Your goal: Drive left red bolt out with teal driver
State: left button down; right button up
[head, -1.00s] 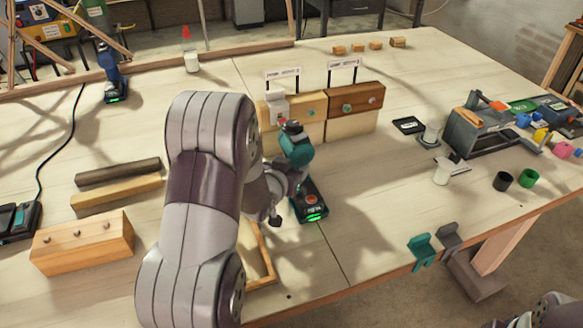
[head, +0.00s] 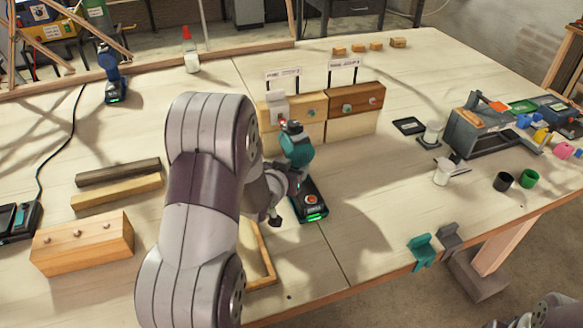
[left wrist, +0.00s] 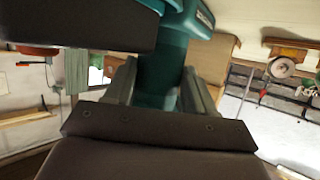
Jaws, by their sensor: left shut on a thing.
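The teal driver (head: 296,150) stands upright over its black battery foot (head: 310,205) with a green light. Its head is close to the front of the left wooden block (head: 308,106). A small red spot (head: 283,123) shows between the driver's head and the block; I cannot tell whether it is the red bolt or part of the driver. My left gripper (left wrist: 160,88) is shut on the driver's teal handle, with a finger on each side in the left wrist view. My right gripper is not in view.
A pale bracket (head: 277,107) sits on the left block. A grey toolbox (head: 480,134) stands at right.

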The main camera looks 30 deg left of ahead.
aim_at(296, 162)
pick_arm(q)
jog(key=shift+r, duration=0.15)
jog(key=shift+s+d+r, duration=0.1)
jog(key=shift+s+d, duration=0.85)
jog(key=shift+d, duration=0.2)
jog(key=shift+r+p, duration=1.5)
jog(key=shift+r, duration=0.5)
